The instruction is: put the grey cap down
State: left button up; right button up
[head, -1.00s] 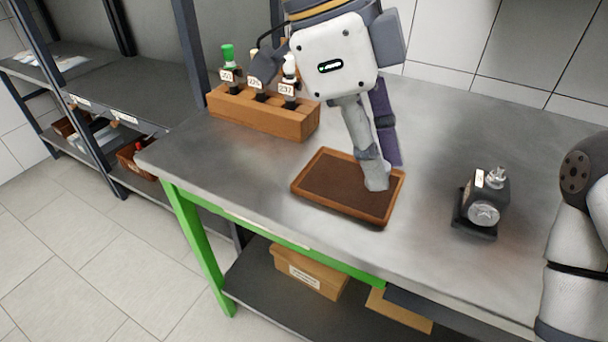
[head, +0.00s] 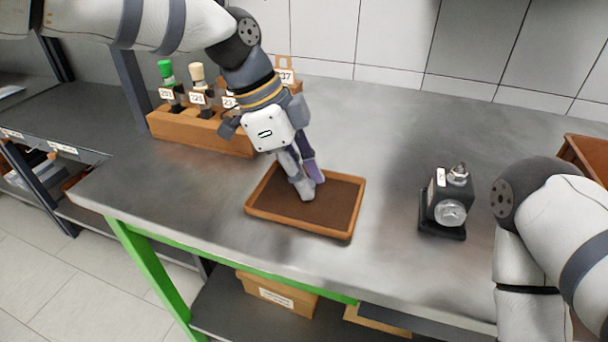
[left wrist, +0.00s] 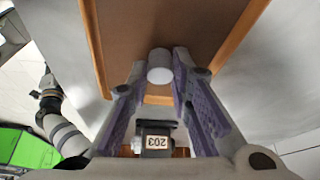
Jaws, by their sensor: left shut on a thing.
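My left gripper (head: 308,184) points down over the brown-lined wooden tray (head: 347,233). Its fingertips are above the tray's middle, near its far side. In the left wrist view, the light grey cap (left wrist: 160,66) sits between the fingertips of the left gripper (left wrist: 160,72), which is shut on it. The tray's rim (left wrist: 235,35) shows behind the cap there. I cannot tell whether the cap touches the tray floor. In the head view the fingers hide the cap. My right gripper is out of view; only the right arm shows at the right edge.
A wooden rack (head: 205,134) with several labelled, capped items stands at the back left. A black pump (head: 447,200) with a round clear front stands right of the tray. Another wooden container (head: 588,152) is at the far right. Bare metal table (head: 385,150) lies between tray and pump.

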pick_arm(q)
jog(key=shift+s, duration=0.1)
jog(key=shift+f, duration=0.15)
jog(key=o, duration=0.7)
jog(key=shift+o, duration=0.2)
jog(key=v, duration=1.2)
jog(key=shift+r, duration=0.25)
